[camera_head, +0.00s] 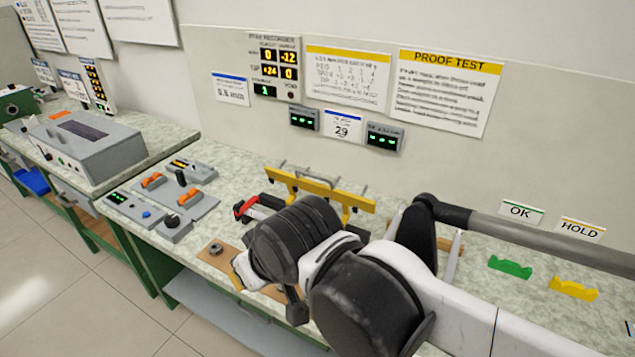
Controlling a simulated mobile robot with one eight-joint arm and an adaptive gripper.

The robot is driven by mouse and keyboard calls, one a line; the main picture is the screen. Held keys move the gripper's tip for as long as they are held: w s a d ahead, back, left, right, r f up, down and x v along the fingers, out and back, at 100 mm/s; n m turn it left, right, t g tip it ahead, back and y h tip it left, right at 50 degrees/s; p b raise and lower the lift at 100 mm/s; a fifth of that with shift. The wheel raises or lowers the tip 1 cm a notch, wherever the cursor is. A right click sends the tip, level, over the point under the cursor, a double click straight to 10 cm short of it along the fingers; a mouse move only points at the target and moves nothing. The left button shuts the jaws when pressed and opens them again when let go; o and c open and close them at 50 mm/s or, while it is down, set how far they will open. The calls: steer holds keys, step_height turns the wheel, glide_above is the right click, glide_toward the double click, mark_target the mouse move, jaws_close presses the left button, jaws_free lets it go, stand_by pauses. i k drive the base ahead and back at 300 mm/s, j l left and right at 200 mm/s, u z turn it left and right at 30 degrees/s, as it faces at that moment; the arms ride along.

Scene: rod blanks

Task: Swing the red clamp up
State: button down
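The red clamp (244,208) shows as a small red lever on a dark fixture on the bench, just left of my arm. Its handle lies low and slightly tilted; the rest of the fixture is partly hidden behind my arm. My gripper (240,272) is at the lower left end of my arm, in front of the clamp and below it in the picture. Only a small pale part of it shows, and its fingers cannot be made out. I see no contact between it and the red clamp.
A yellow rack (318,190) stands behind the fixture. Control boxes with orange switches (189,195) sit to the left. A green cradle (510,266) and a yellow cradle (573,288) lie at right under OK and HOLD signs. My arm covers the middle bench.

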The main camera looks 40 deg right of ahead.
mark_target(240, 210)
steer(key=i+j+z, duration=0.25)
steer(key=i, duration=0.2)
steer(key=i+j+z, duration=0.25)
steer(key=i+j, duration=0.1)
steer(key=i, duration=0.1)
